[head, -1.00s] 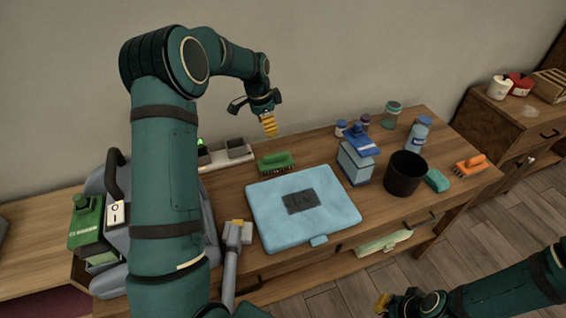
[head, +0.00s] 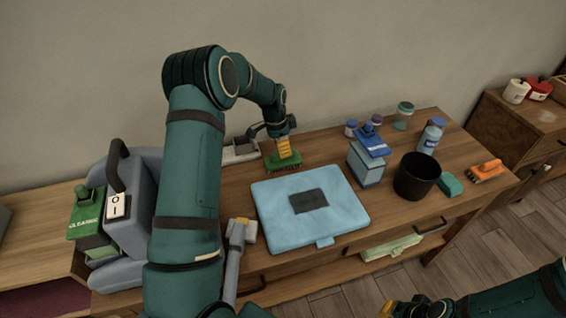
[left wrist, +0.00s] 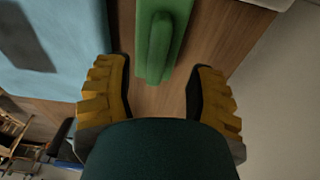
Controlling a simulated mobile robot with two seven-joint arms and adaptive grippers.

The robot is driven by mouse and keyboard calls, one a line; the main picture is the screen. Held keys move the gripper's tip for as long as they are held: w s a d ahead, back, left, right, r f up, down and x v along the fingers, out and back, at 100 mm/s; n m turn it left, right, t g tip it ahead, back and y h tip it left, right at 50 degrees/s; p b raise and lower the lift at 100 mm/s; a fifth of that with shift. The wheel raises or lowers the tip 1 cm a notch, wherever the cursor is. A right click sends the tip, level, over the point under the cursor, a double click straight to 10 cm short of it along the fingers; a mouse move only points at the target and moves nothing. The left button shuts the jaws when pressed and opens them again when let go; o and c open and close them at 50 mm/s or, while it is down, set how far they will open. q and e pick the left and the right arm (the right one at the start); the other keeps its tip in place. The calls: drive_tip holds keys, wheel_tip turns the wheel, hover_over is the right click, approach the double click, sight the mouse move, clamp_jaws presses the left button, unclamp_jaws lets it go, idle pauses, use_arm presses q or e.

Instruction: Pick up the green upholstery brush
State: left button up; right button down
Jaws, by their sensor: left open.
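The green upholstery brush (head: 283,162) lies on the wooden table behind the light blue case. My left gripper (head: 284,147) is just above the brush, pointing down. In the left wrist view the green handle of the brush (left wrist: 158,45) runs up between and ahead of the two open yellow fingers of my left gripper (left wrist: 158,95). Bare wood shows between the handle and each fingertip, so the gripper holds nothing. My right gripper (head: 388,309) shows only partly at the bottom edge, away from the table; its fingers are too unclear to read.
The light blue case (head: 268,213) lies in front of the brush. A blue-capped spray box (head: 366,172), a black cup (head: 415,178), a green sponge (head: 450,184) and an orange brush (head: 486,171) stand to the right. A grey cleaning machine (head: 135,205) is at left.

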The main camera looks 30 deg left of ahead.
use_arm(q)
drive_tip(key=shift+d+f, duration=0.15)
drive_tip(key=shift+f, duration=0.8)
drive_tip(key=shift+d+f, duration=0.1)
drive_tip(key=shift+f, duration=0.8)
drive_tip(key=shift+f+b, duration=0.25)
drive_tip(key=shift+b, duration=0.25)
clamp_jaws()
